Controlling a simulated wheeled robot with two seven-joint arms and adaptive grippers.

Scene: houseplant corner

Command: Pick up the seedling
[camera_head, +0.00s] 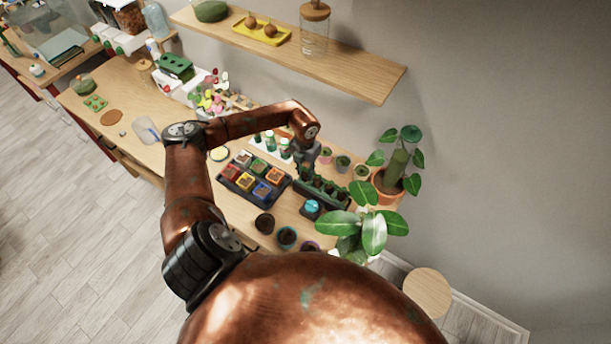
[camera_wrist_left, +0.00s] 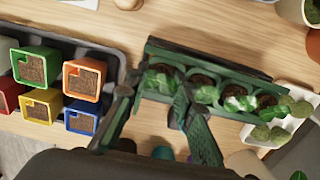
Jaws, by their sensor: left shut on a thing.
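A long dark green seedling tray (camera_head: 328,193) lies near the right end of the bench. In the left wrist view the tray (camera_wrist_left: 212,64) shows a row of soil cells with small leafy seedlings. My left gripper (camera_head: 305,172) reaches down over the tray's left end. In the left wrist view the left gripper (camera_wrist_left: 158,108) has its fingers on either side of a green seedling (camera_wrist_left: 158,82) at that end, and is shut on it. The seedling's leaves show in or just above its cell; its lower part is hidden. My right gripper is not in view.
A black tray (camera_head: 233,187) with several coloured square pots stands left of the seedling tray. Dark round pots (camera_head: 287,237) stand in front. A broad-leaved plant (camera_head: 374,232) and a potted plant on a moss pole (camera_head: 396,168) crowd the right. A shelf (camera_head: 355,75) hangs above.

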